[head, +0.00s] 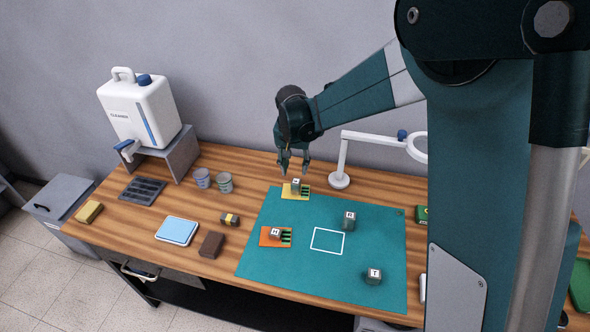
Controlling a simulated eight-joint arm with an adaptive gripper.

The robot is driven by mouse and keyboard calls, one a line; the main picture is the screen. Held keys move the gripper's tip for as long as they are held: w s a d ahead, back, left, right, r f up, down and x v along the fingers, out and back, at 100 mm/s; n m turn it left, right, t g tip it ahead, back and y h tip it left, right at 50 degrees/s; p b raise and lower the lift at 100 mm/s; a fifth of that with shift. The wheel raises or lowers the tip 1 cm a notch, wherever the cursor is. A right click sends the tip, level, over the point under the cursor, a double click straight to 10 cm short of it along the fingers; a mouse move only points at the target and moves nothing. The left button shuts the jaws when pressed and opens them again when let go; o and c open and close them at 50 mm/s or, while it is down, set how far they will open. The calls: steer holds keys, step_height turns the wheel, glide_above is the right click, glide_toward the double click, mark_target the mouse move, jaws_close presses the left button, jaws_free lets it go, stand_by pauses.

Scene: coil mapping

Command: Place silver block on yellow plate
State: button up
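The yellow plate (287,193) lies at the back left of the green mat. A small grey-silver block with a white lettered top (295,184) stands on it, beside a dark green part of the plate. My gripper (294,172) is just above this block, pointing down, with its two fingers apart. Nothing shows held between them. Similar silver blocks stand elsewhere: one on the orange plate (275,233), one marked F (349,222) and one marked T (374,277) on the mat. The letters on the first block are too small to read surely.
The green mat (320,275) has a white square outline. A white lamp stand (340,179) is right of my gripper. Two grey cups (224,183), a blue-topped box (177,231), a brown block (211,244) and a white cleaner jug (140,110) are left.

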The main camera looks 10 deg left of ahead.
steer(key=shift+r, duration=0.1)
stand_by(0.8)
steer(key=s+d+r+t, duration=0.1)
steer(key=s+d+r, duration=0.4)
steer(key=d+r, duration=0.55)
steer(key=s+d+r+t, duration=0.1)
steer(key=s+d+r, duration=0.55)
steer(key=d, duration=0.65)
steer(key=s+d+r+t, duration=0.1)
steer(key=s+d+t, duration=0.2)
steer(key=s+d, duration=1.4)
steer(key=s, duration=0.3)
steer(key=shift+d+r, duration=0.2)
steer(key=shift+d, duration=0.05)
